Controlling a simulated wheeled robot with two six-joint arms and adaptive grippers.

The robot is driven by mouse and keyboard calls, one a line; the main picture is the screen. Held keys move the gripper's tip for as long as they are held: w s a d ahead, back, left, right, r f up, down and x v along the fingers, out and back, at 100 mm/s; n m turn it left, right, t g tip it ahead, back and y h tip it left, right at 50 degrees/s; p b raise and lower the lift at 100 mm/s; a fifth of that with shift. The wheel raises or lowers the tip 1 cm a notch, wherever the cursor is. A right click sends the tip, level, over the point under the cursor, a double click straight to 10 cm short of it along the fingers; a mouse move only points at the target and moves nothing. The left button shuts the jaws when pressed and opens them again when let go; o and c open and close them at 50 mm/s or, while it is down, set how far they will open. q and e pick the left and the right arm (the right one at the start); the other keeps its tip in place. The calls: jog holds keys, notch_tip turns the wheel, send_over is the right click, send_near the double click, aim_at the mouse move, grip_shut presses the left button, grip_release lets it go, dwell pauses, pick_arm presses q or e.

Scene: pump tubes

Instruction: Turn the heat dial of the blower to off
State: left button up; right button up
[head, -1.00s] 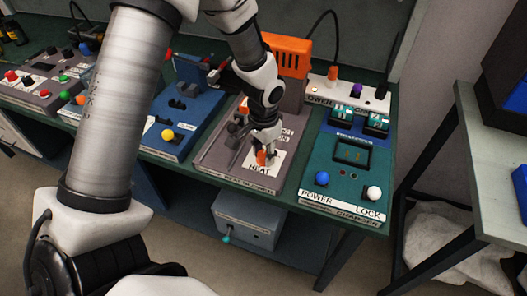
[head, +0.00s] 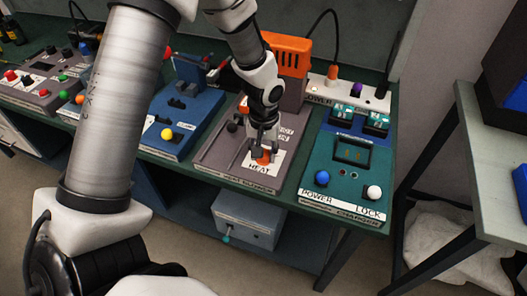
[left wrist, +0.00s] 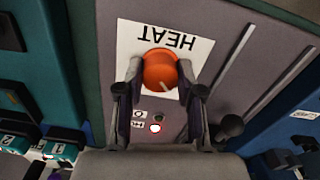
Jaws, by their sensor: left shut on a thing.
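The heat dial (left wrist: 160,70) is an orange round knob with a pale pointer line, on a white plate marked HEAT (left wrist: 190,41). It also shows in the head view (head: 263,158), partly covered by my gripper. It sits on the front of the grey-brown blower station (head: 213,158), which has an orange blower body (head: 287,56) at the back. My left gripper (left wrist: 160,82) is shut on the dial, one finger on each side of it. In the head view my left gripper (head: 262,150) comes down onto the dial from above. My right gripper is not in view.
A teal charger panel (head: 322,170) with a blue and a white knob stands right of the blower. A blue panel (head: 175,122) with a yellow knob stands left. A power strip (head: 345,93) lies behind. A grey box (head: 247,222) sits below the bench.

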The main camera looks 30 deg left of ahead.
pick_arm(q)
jog(key=shift+f, duration=0.1)
dwell(0.4)
jog(key=o, duration=1.2)
jog(key=shift+c, duration=0.2)
notch_tip(320, 180, up, 12)
